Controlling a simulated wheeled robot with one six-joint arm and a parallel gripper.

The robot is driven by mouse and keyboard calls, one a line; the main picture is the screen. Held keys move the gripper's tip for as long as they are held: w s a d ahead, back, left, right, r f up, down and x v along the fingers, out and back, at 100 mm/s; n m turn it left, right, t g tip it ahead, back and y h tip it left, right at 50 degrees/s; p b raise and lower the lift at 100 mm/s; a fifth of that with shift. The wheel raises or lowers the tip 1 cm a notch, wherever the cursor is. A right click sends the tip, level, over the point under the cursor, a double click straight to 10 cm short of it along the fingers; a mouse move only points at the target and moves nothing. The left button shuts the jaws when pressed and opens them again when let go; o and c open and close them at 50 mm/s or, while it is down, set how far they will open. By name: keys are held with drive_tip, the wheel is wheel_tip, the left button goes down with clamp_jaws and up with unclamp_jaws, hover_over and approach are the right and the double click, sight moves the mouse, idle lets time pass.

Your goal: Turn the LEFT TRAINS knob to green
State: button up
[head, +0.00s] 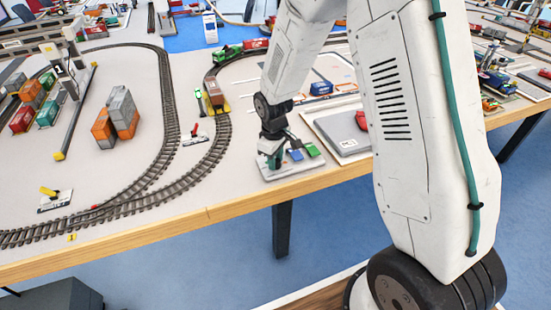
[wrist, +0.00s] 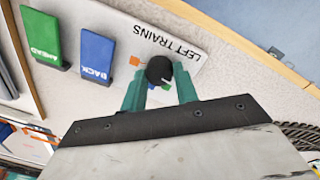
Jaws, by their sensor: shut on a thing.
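The LEFT TRAINS knob (wrist: 160,69) is a small black round knob on a white panel (wrist: 185,25) in the wrist view. Its label reads upside down beside it. A pale pointer mark shows on the knob, toward the lower right. In the head view my gripper (head: 272,158) reaches down to the panel (head: 288,172) at the table edge, hiding the knob.
A green AHEAD paddle (wrist: 42,38) and a blue BACK paddle (wrist: 97,55) stand on the same panel. Curved track (head: 205,155) runs left of it. The table's wooden edge (head: 240,203) is close in front.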

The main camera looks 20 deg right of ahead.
drive_tip(key=shift+m, duration=0.3)
drive_tip(key=m, duration=0.3)
drive_tip(key=shift+m, duration=0.3)
drive_tip(key=shift+w+m, duration=0.1)
drive_tip(key=shift+m, duration=1.5)
drive_tip(key=o, duration=1)
drive_tip(key=shift+c, duration=0.2)
wheel_tip(320, 180, up, 8)
drive_tip(key=shift+a+f, duration=0.1)
drive_tip(key=shift+a, duration=0.05)
